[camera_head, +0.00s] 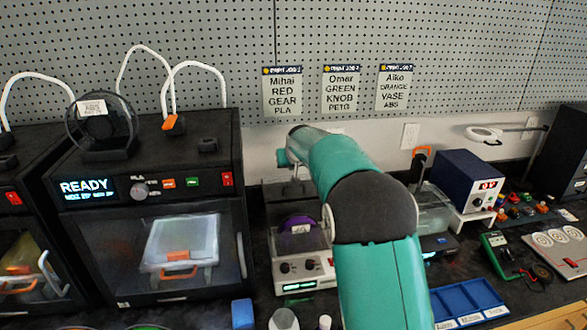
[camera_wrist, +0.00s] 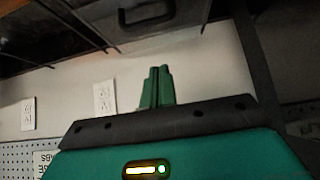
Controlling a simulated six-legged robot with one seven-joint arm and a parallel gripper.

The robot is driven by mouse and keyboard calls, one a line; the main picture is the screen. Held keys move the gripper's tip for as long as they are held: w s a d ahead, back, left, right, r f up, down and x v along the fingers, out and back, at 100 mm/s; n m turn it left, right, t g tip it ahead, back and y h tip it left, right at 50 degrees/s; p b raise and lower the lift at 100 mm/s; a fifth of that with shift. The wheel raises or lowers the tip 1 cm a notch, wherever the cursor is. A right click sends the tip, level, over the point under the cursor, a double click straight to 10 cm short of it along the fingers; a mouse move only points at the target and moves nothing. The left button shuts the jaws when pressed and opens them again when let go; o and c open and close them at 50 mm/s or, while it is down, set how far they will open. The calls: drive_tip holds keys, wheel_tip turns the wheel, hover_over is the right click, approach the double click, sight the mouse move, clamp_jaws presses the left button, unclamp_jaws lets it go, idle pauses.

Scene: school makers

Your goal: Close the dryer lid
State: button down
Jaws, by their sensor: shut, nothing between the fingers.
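A small white-fronted machine with knobs and a green display (camera_head: 303,284), which looks like the dryer, stands on the counter left of my arm. A purple spool (camera_head: 300,226) shows inside it. Faint clear, thin-edged parts rise behind the spool near the wall; they look like a raised lid, partly hidden by my arm. My gripper (camera_wrist: 158,86) shows in the wrist view with its green fingers together and nothing between them. In the head view the fingers are hidden at the arm's far end. A dark handle (camera_wrist: 147,14) lies beyond the fingertips; I cannot tell whether they touch.
A 3D printer (camera_head: 150,200) reading READY stands left of the dryer. A clear box (camera_head: 432,212), a blue power supply (camera_head: 466,180) and a blue tray (camera_head: 468,300) stand right of my arm. Bottles and a blue block (camera_head: 242,313) are in front. The wall with outlets (camera_wrist: 103,98) is close behind.

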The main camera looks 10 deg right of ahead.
hover_over(292, 191)
drive_tip(key=w, duration=0.2)
wheel_tip(292, 191, down, 6)
drive_tip(key=shift+w+r, duration=0.15)
drive_tip(key=shift+r, duration=0.1)
drive_tip(key=shift+s, duration=1.1)
drive_tip(key=shift+s+f, duration=0.4)
drive_tip(key=shift+s, duration=0.45)
drive_tip(key=shift+s, duration=0.1)
